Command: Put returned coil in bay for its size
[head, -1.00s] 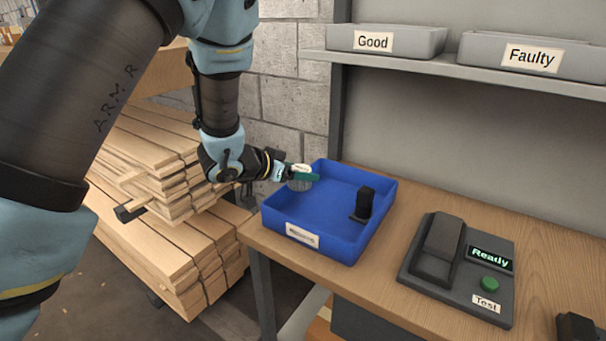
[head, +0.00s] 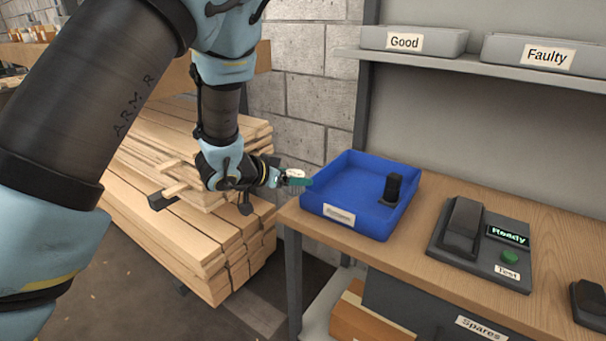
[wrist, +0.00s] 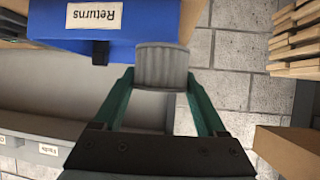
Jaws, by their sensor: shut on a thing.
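My gripper (head: 298,178) has green fingers and is just left of the blue returns tray (head: 370,226), at about its rim height. In the wrist view my gripper (wrist: 160,84) is shut on a grey ridged coil (wrist: 162,66), which sits between both fingertips. The coil cannot be made out clearly in the head view. The tray's label reads "Returns" in the wrist view (wrist: 200,20). A small black part (head: 392,188) stands inside the tray. No size-marked bays show clearly.
The tray stands on a wooden bench (head: 440,285) beside a test unit (head: 465,228) reading "Ready". Grey "Good" (head: 450,42) and "Faulty" (head: 500,48) bins sit on the shelf above. A "Spares" box (head: 400,300) is below. Stacked planks (head: 190,240) lie left of the bench.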

